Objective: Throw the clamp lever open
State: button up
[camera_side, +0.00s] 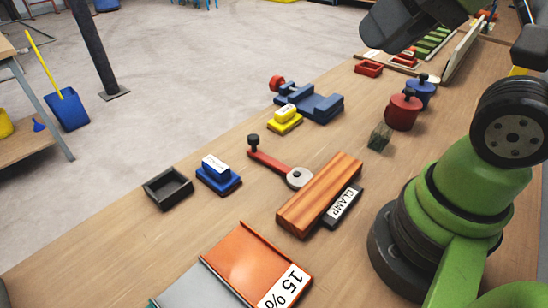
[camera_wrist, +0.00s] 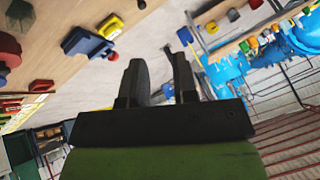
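The clamp lever (camera_side: 272,163) is a red bar lying low over the bench in the side view. Its upright black knob (camera_side: 253,142) is at the far left end, and its round grey pivot (camera_side: 299,177) is at the right end. A wooden block (camera_side: 318,194) with a CLAMP label (camera_side: 345,206) stands beside the pivot. In the wrist view, a small dark knob at the top edge (camera_wrist: 141,4) may be the lever's; the bar is not clearly seen. My gripper (camera_wrist: 157,60) is open and empty, fingers apart, away from the lever.
A yellow block (camera_side: 285,121) and blue vise (camera_side: 308,103) stand behind the lever. A blue block (camera_side: 218,178) and black tray (camera_side: 168,188) are to its left. Red (camera_side: 403,110) and blue (camera_side: 421,92) canisters stand to the right. Bare bench lies around the lever's knob.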

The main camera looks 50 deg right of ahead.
jog(key=shift+w+n, duration=0.4)
jog(key=shift+n, duration=0.1)
jog(key=c, duration=0.3)
jog(key=w+n, duration=0.1)
jog(key=n, duration=0.1)
jog(key=w+n+g, duration=0.1)
jog(key=w, duration=0.1)
jog(key=w+f+n+g+h, duration=0.1)
jog(key=n, duration=0.1)
jog(key=shift+w+a+n, duration=0.15)
jog(key=shift+w+n, duration=0.15)
grip_shut()
jog(key=w+a+f+n+g+h, duration=0.1)
jog(key=w+a+f+n+h, duration=0.1)
jog(key=w+f+n, duration=0.4)
jog(key=w+a+f+n+g+h, duration=0.2)
jog(key=w+a+f+n, duration=0.3)
jog(key=n, duration=1)
jog(key=shift+w+f+h, duration=0.3)
jog(key=shift+w+f, duration=0.85)
jog(key=shift+f, duration=1.1)
